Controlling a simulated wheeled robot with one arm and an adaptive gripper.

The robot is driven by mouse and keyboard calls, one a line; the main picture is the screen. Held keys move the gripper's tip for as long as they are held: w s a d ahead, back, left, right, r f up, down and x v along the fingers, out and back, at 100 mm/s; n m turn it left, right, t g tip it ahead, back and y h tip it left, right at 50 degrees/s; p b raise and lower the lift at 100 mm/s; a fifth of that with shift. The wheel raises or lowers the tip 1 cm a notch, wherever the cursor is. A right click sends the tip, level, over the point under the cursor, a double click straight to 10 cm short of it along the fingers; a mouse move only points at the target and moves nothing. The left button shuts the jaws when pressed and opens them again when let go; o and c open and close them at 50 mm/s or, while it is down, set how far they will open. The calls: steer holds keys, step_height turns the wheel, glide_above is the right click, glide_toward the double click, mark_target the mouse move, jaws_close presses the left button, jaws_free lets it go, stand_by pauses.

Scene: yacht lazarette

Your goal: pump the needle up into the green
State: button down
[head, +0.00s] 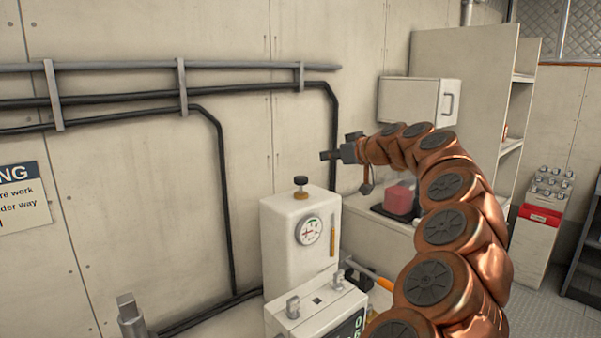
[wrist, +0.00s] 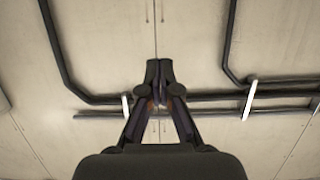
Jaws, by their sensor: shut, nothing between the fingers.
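A white pump unit (head: 288,262) stands against the wall in the head view. A round gauge (head: 309,231) is on its front, with red and green marks on a white face; where its needle points is too small to tell. A black knob (head: 300,182) on a brass stem stands on top. A handle with an orange grip (head: 384,284) sticks out at the right, partly behind my arm. My gripper (head: 328,155) is up and right of the unit, apart from it, pointing left. In the wrist view my gripper (wrist: 159,66) is shut and empty, facing the wall.
Dark pipes (head: 150,98) run along the wall left of my gripper. A red block (head: 400,200) sits on a low bench at the right, below a white cabinet (head: 418,100). A grey post (head: 131,316) stands at lower left. A warning sign (head: 22,197) hangs at left.

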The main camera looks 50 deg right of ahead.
steer(key=shift+w, duration=0.15)
steer(key=p, duration=0.4)
glide_above(305, 183)
steer(key=f, duration=0.2)
steer(key=shift+w+f, duration=0.2)
steer(key=shift+f, duration=0.15)
steer(key=shift+w+f, duration=0.1)
steer(key=shift+f, duration=0.25)
steer(key=shift+d+f+p, duration=0.1)
steer(key=shift+f+p, duration=0.45)
steer(key=shift+f, duration=1.2)
step_height(305, 183, down, 4)
steer(key=b, duration=0.5)
steer(key=shift+r, duration=0.3)
